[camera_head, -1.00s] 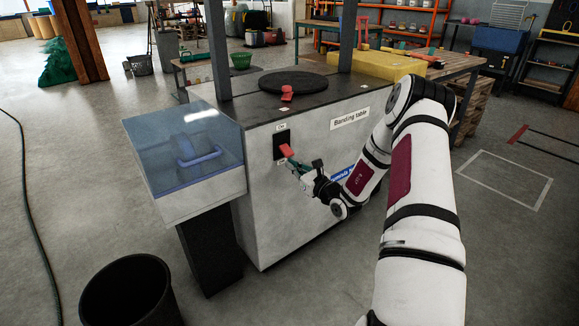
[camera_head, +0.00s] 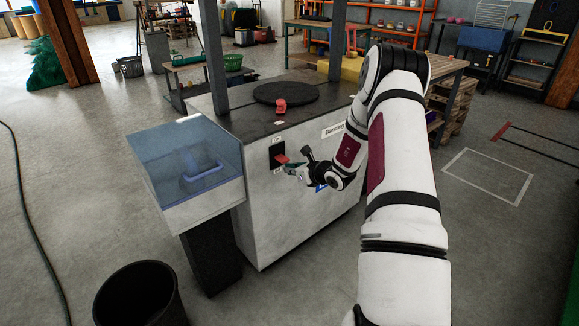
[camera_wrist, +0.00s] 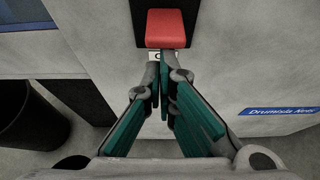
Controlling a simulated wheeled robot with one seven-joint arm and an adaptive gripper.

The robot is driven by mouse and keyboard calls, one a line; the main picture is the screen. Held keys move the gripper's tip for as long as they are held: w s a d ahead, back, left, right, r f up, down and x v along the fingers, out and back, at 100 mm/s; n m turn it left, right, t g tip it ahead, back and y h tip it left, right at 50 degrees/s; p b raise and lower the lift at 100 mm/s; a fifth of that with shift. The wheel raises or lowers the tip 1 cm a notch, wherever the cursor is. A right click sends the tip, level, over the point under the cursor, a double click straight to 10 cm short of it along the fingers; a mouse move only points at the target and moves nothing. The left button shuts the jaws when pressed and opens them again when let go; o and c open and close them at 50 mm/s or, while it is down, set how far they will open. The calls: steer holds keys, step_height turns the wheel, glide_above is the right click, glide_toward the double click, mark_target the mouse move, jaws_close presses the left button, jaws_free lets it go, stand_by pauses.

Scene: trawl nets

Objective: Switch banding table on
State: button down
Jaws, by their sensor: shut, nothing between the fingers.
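The banding table (camera_head: 300,215) is a grey-white cabinet with a dark top. On its front is a black switch plate (camera_head: 277,151) with a red lever (camera_head: 281,159) standing out from its lower part. A small label sits above the plate and another below it. The lever also shows in the wrist view (camera_wrist: 166,28), straight ahead of my fingertips. My gripper (camera_head: 288,167) is shut and empty, just below the lever; it also shows in the wrist view (camera_wrist: 161,72). Its fingertips partly hide the lower label. Whether they touch the lever I cannot tell.
A clear-lidded box (camera_head: 190,160) on a dark post stands left of the cabinet. A black bin (camera_head: 140,296) stands on the floor in front. A round black turntable (camera_head: 288,92) and a red piece (camera_head: 281,106) are on top, between two grey uprights. Floor at right is open.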

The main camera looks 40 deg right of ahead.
mark_target(286, 162)
steer(key=r+g+p, duration=0.1)
steer(key=g+p, duration=0.1)
steer(key=shift+s+r+g, duration=0.1)
steer(key=shift+r+g, duration=0.25)
steer(key=shift+g, duration=0.05)
steer(key=shift+r+p, duration=0.3)
steer(key=shift+r, duration=0.55)
steer(key=shift+r, duration=0.1)
